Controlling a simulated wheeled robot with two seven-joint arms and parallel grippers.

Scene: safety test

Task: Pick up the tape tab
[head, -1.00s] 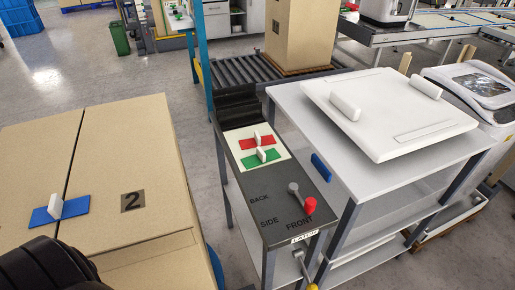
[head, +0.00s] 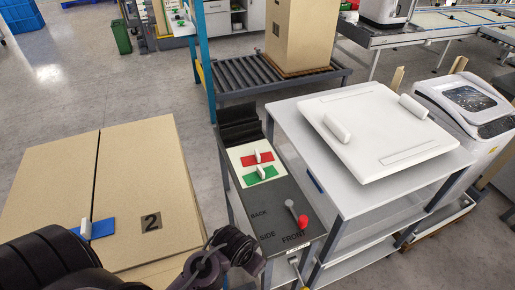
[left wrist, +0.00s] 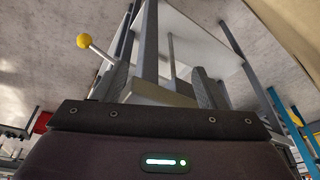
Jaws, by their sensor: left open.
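A blue tape strip (head: 103,228) with an upright white tab (head: 86,229) lies on the cardboard box marked 2 (head: 140,185), at the left of the head view. A red strip (head: 248,159) and a green strip (head: 262,175), each with a white tab, lie on a pale plate on the narrow dark-topped stand. My left arm crosses the bottom left of the head view, close to the blue strip. Its fingertips are not clear there. In the left wrist view my left gripper (left wrist: 162,82) is open, with nothing seen held between its fingers. My right gripper is not in view.
The stand's dark top (head: 270,212) carries a grey lever and red knob (head: 302,222). A yellow ball lever (left wrist: 83,41) shows in the left wrist view. A white table (head: 330,185) with a white lid-like panel (head: 390,135) stands right of it. Floor is clear between box and stand.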

